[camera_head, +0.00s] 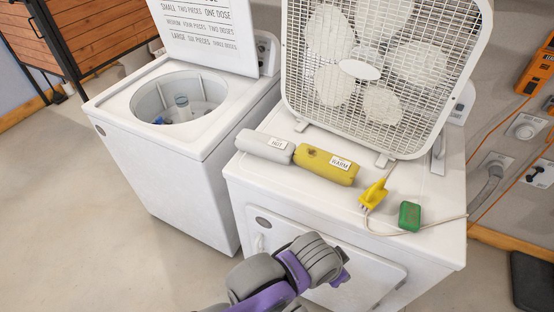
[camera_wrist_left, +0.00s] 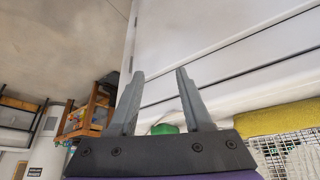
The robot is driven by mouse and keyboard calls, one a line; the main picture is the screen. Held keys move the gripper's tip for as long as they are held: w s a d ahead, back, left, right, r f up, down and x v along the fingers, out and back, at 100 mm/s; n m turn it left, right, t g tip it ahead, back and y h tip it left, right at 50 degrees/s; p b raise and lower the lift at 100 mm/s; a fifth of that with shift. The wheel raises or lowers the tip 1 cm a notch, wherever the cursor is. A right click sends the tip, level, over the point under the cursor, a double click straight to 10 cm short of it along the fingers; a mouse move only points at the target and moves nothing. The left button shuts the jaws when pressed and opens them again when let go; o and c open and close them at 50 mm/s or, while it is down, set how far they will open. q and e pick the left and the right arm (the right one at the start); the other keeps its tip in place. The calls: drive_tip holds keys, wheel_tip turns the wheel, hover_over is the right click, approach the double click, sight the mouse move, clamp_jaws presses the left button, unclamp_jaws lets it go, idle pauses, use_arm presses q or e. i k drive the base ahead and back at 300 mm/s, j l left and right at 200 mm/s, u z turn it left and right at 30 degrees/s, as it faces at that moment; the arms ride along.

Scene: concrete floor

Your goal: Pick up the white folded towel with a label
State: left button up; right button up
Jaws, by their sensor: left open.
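A light grey-white rolled towel (camera_head: 262,144) with a small white label, which seems to read "HOT", lies on top of the right-hand white machine, near its front left. A yellow roll (camera_head: 322,163) labelled "WARM" lies just to its right, end to end. My left arm rises from the bottom in the head view, in front of the machine and below its top. Its fingers are hidden there. In the left wrist view my left gripper (camera_wrist_left: 158,75) is open, with nothing between its fingers. I cannot pick out the white towel there. My right gripper is not in view.
A white box fan (camera_head: 360,70) stands behind the towels on the machine (camera_head: 290,198). A yellow plug (camera_head: 373,194) with a cord and a green block (camera_head: 410,216) lie to the right. An open-lidded washer (camera_head: 185,135) stands left, with a gap between the machines.

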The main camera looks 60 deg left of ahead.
sight(265, 147)
drive_tip(key=u, duration=2.1)
drive_tip(key=j+z, duration=0.1)
drive_tip(key=z, duration=0.8)
drive_tip(key=j+z, duration=0.95)
drive_tip(key=k+j+z, duration=0.1)
drive_tip(key=j, duration=0.25)
drive_tip(key=k+j+z, duration=0.15)
drive_tip(key=j, duration=0.15)
drive_tip(key=k+j+z, duration=0.1)
drive_tip(key=j, duration=0.2)
